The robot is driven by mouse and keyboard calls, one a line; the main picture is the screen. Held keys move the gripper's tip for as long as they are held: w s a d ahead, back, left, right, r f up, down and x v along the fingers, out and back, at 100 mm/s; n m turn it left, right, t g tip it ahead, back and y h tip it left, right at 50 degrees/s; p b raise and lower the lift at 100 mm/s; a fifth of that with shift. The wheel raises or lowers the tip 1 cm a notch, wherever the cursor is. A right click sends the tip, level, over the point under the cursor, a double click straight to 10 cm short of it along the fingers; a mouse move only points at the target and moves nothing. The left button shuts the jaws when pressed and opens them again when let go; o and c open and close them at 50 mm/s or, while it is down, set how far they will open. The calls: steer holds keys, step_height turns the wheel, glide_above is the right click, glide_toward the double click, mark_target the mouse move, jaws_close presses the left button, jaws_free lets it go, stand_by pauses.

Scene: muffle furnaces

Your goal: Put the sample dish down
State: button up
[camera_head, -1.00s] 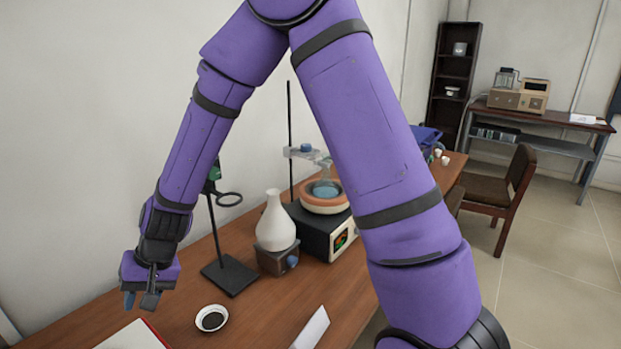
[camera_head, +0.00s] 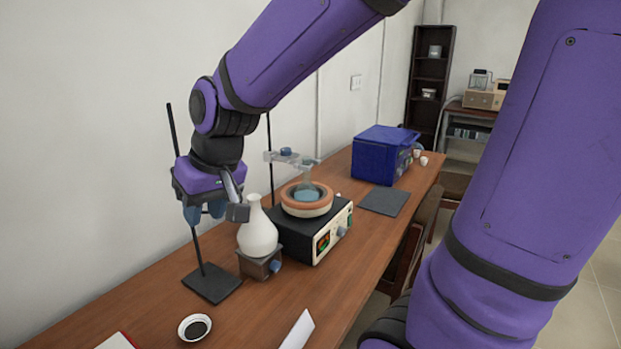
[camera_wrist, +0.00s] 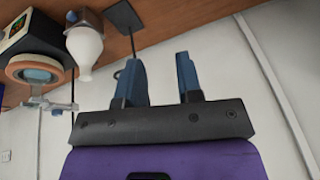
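A small white dish (camera_head: 195,327) with dark contents rests on the wooden table near its front left, next to a white sheet with a red edge. It is the only thing here that looks like the sample dish. My gripper (camera_head: 204,213) hangs well above the table, behind the dish and in front of a stand's rod. In the wrist view my gripper (camera_wrist: 159,60) shows two blue fingers apart, with nothing between them. The dish does not show in the wrist view.
A stand base (camera_head: 211,283), a white flask (camera_head: 257,233) on a small stirrer and a heating unit (camera_head: 316,232) with a round-bottom flask line the table. A blue box (camera_head: 381,156) and a dark mat (camera_head: 384,201) lie farther back. A white card (camera_head: 298,331) stands at the front.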

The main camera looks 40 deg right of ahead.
steer(key=s+d+r+h, duration=0.1)
steer(key=s+d+r, duration=0.2)
steer(key=s+d, duration=0.2)
steer(key=s+d+r+t+h, duration=0.1)
steer(key=s+d+r, duration=0.2)
steer(key=s, duration=0.6)
steer(key=shift+d+r+m+t, duration=0.3)
steer(key=shift+d+r+m, duration=0.1)
steer(key=shift+d, duration=0.85)
stand_by(0.6)
